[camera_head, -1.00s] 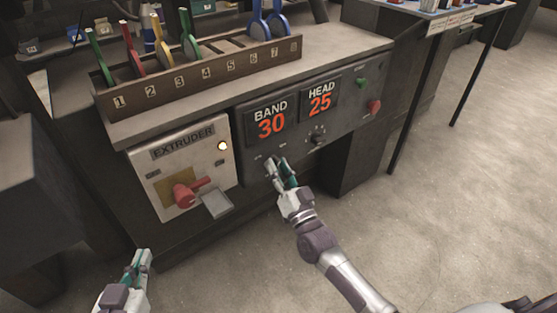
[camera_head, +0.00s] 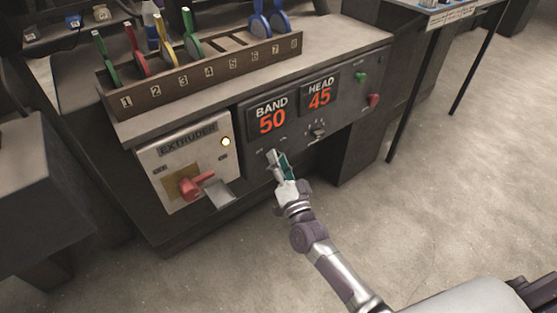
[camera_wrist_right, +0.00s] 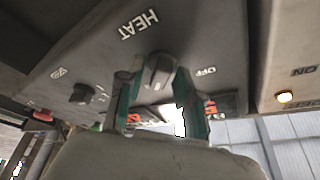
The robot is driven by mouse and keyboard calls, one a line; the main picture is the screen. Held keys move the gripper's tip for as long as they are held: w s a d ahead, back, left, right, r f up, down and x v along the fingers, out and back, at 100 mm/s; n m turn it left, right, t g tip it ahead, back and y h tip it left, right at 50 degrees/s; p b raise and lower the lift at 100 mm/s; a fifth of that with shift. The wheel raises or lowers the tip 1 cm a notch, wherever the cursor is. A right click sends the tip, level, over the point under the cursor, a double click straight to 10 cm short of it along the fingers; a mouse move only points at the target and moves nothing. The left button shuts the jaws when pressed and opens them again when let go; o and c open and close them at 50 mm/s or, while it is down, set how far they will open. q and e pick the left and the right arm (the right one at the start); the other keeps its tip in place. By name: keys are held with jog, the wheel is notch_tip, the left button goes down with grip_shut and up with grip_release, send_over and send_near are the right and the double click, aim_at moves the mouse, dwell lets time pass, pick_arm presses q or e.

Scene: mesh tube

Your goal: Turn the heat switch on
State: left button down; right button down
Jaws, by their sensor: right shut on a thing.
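The heat switch (camera_wrist_right: 157,70) is a dark knob on the grey control panel (camera_head: 254,143), between the HEAT and OFF labels in the right wrist view. My right gripper (camera_wrist_right: 155,85) has its teal fingers on both sides of the knob and is shut on it. In the head view, my right gripper (camera_head: 276,163) reaches the panel below the BAND display (camera_head: 270,116) and hides the knob. The BAND display reads 50 and the HEAD display (camera_head: 320,91) reads 45. My left gripper is not in view.
The extruder box (camera_head: 190,165), with a red handle (camera_head: 193,185) and a lit lamp (camera_head: 225,141), is left of the gripper. Another dark knob (camera_head: 318,132) and green and red buttons are to the right. Open floor lies in front and right.

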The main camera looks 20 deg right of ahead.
jog(key=c, duration=1.1)
grip_release()
jog(key=shift+s+f, duration=0.1)
jog(key=v, duration=1.1)
jog(key=shift+s+d+f, duration=0.1)
jog(key=shift+s, duration=0.3)
